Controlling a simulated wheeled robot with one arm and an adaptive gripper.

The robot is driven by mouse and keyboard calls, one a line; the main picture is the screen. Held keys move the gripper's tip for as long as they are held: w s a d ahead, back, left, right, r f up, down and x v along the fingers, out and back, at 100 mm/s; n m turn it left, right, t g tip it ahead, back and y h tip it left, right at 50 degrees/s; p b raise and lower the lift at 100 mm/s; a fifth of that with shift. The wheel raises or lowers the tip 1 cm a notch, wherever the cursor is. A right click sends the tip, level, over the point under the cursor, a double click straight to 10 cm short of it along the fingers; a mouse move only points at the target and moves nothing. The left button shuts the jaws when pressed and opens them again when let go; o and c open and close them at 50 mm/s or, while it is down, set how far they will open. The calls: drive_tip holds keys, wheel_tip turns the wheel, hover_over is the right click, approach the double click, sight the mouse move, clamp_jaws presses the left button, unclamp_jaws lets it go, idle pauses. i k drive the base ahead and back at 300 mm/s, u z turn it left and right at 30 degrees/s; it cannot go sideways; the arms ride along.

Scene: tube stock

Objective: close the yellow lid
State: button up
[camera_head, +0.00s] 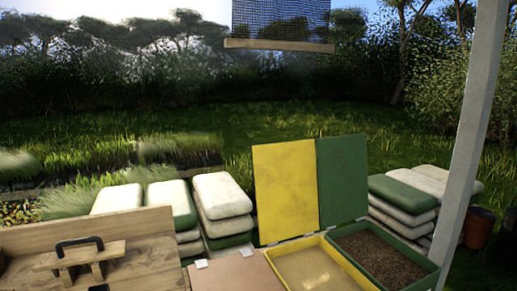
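The yellow lid (285,190) stands open and upright at the back of the yellow bin (331,272). The bin's inside shows a pale tan fill or floor. A green lid (342,180) stands open right beside it, at the back of a green bin (429,267) holding dark brown grainy material. My gripper is not in view, and nothing touches the yellow lid.
A flat tan panel (236,275) lies left of the yellow bin. A wooden bench (135,229) with a black handle (79,243) is at the lower left. Stacked sacks (222,195) stand behind. A grey post (471,140) rises at the right.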

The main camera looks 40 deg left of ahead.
sight(285, 173)
drive_tip(key=u, duration=0.85)
drive_tip(key=i, duration=0.95)
drive_tip(key=u, duration=0.95)
